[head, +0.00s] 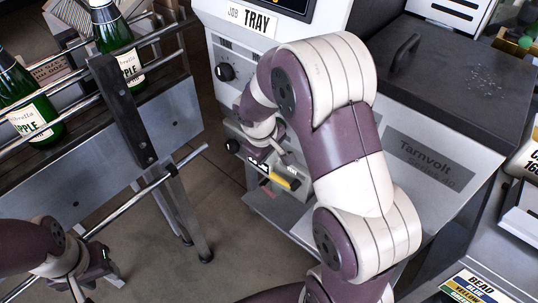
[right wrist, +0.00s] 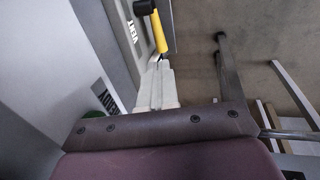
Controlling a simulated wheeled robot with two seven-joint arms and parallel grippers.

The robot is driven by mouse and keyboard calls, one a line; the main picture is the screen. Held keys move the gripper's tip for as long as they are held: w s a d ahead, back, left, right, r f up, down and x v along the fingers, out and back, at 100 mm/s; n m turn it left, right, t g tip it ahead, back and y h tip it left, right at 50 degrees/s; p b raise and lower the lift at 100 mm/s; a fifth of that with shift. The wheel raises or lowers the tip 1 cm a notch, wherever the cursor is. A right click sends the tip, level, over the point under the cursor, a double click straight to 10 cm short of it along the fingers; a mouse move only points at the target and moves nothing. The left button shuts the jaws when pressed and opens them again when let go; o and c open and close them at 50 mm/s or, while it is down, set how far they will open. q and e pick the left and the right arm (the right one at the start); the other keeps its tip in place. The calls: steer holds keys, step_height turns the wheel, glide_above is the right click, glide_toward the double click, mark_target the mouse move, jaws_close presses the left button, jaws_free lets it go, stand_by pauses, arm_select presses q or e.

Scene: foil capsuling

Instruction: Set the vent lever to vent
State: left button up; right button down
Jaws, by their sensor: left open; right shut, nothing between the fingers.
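The vent lever has a yellow handle (head: 281,182) with a black end, on the small grey box at the machine's front. In the right wrist view the yellow handle (right wrist: 159,33) lies beside the VENT label (right wrist: 132,32); a READY label (right wrist: 107,98) is further along the panel. My right gripper (head: 284,160) is shut and empty, fingertips (right wrist: 160,66) right at the handle's near end; I cannot tell if they touch. My left gripper (head: 96,284) is open and empty at the lower left, far from the lever.
A conveyor with rails (head: 120,110) carries green bottles (head: 112,40) at the left. A green round part (right wrist: 96,115) shows beside my right fingers. Floor lies open between conveyor and machine.

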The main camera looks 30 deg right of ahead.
mark_target(276, 177)
steer(key=b+x, duration=0.2)
steer(key=x, duration=0.7)
steer(key=shift+a, duration=0.15)
